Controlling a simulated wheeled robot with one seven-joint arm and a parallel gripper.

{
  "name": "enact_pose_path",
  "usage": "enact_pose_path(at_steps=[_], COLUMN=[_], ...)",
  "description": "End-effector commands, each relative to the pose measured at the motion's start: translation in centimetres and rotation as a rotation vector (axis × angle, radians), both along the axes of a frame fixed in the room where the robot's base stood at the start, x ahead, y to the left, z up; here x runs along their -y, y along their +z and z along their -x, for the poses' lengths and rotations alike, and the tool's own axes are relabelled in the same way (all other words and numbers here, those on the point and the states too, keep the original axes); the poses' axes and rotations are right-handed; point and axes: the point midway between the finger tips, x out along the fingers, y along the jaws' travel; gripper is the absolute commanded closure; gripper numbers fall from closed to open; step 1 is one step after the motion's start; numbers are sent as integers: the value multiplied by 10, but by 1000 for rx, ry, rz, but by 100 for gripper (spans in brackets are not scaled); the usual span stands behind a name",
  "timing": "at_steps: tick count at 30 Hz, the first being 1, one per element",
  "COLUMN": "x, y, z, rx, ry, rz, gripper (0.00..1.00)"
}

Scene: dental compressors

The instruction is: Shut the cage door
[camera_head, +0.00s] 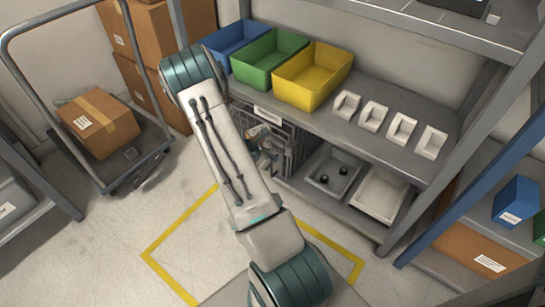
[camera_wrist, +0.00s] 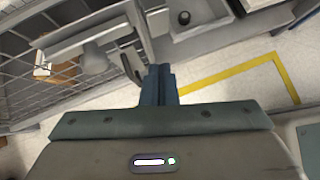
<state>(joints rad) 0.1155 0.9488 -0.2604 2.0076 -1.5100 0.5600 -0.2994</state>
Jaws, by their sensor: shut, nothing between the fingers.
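The wire cage (camera_head: 301,146) stands on the lower shelf, left of a grey tray and partly hidden behind my arm in the head view. In the wrist view, its wire mesh (camera_wrist: 28,98) fills the left side, with a pale grey bar and a rounded knob-like part (camera_wrist: 95,60) in front of it. I cannot tell for sure which mesh panel is the door or how far it stands open. My gripper (camera_wrist: 158,80) is shut and empty, its fingertips close to a dark upright piece beside the mesh; contact is unclear. My arm mostly hides the gripper in the head view.
The grey tray (camera_head: 333,172) and a white tray (camera_head: 380,194) sit right of the cage. Blue, green and yellow bins (camera_head: 313,78) and several small white holders stand above. A trolley (camera_head: 130,165) with a box is at left.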

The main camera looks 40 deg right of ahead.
Motion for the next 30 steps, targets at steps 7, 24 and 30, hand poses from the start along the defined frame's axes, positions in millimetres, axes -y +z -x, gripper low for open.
enact_pose_path(at_steps=[7, 24, 30], x=[-43, -98, -98], y=[19, 71, 71], z=[8, 22, 22], rx=[2, 1, 1], ry=[1, -3, -2], rz=[-1, 0, 0], gripper=[100, 100, 100])
